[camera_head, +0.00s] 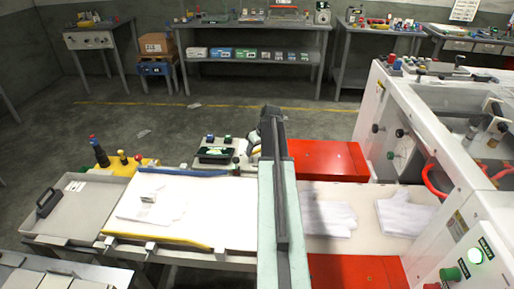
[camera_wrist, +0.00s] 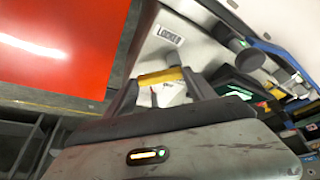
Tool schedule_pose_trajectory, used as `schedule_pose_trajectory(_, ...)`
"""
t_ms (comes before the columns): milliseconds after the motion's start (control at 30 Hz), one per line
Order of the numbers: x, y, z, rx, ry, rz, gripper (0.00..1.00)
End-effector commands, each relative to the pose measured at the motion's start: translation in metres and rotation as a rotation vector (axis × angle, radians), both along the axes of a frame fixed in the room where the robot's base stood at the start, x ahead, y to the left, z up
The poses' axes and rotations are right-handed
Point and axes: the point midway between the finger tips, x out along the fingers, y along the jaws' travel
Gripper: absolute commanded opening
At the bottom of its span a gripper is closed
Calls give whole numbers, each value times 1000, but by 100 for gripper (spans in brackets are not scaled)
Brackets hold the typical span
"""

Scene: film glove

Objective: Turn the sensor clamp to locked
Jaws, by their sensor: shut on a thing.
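The sensor clamp shows in the wrist view as a yellow handle (camera_wrist: 160,77) lying crosswise between my fingers. My gripper (camera_wrist: 161,85) is shut on this yellow handle, with one grey finger at each end of it. A white label reading LOCKED (camera_wrist: 168,35) is on the grey plate just beyond the handle. A grey round post stands between the label and the handle. Any other label is not visible. In the head view my arm runs up the middle and hides the clamp and most of my gripper.
In the head view, a red panel (camera_head: 325,160) lies right of my arm, with white gloves (camera_head: 405,215) on the pale surface below. A white machine (camera_head: 440,140) fills the right side. The floor behind is mostly clear.

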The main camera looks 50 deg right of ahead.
Motion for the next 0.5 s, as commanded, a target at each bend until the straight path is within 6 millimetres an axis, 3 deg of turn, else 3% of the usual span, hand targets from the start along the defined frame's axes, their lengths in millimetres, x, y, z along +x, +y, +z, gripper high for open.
schedule_pose_trajectory(500, -8, 11, 0, 0, -3, -458, 23)
